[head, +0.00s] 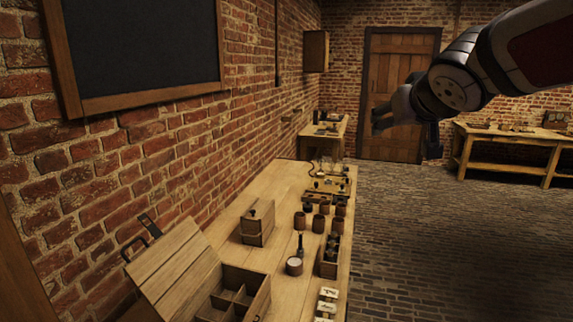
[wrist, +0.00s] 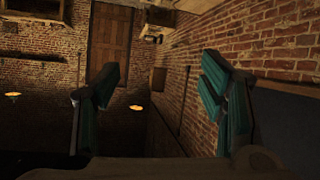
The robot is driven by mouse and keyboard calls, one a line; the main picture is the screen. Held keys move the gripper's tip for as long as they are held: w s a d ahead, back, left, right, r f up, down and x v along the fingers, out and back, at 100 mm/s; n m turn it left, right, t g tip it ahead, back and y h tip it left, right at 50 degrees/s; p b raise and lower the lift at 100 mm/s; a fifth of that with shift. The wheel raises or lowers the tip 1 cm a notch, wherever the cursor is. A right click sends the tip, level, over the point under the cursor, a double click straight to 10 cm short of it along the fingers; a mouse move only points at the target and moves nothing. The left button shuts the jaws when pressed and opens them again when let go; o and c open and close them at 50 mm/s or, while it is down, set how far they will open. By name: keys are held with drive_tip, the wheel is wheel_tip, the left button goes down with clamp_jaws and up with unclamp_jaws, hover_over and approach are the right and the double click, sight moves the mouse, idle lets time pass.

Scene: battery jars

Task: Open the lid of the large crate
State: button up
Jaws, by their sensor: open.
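The large crate (head: 262,304) is a light wooden box at the near left end of the long table. Its plank lid (head: 175,266) stands open, tilted back to the left toward the brick wall, with a dark metal handle and hasp at its upper edge. Divided compartments show inside; the lower part of the crate is cut off by the picture's edge. My gripper (head: 404,130) is raised at the upper right, well away from the crate, over the floor. In the wrist view my gripper (wrist: 160,88) has its two fingers spread wide with nothing between them.
The long table (head: 285,185) also bears a small lidded wooden box (head: 258,223), several brown jars, a white-topped jar (head: 294,266), a jar rack (head: 329,262) and white cards (head: 326,304). A blackboard (head: 140,45) hangs on the left wall. The brick floor (head: 450,240) on the right is clear.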

drive_tip(key=s+a+f+g+b, duration=0.1)
drive_tip(key=s+f+g, duration=0.2)
drive_tip(key=s+f, duration=0.6)
drive_tip(key=s+a+f+g+y+b, duration=0.1)
drive_tip(key=s+f+g, duration=0.3)
drive_tip(key=s+f, duration=0.5)
drive_tip(key=s, duration=0.8)
drive_tip(key=shift+s+a+g, duration=0.3)
drive_tip(key=shift+a, duration=0.05)
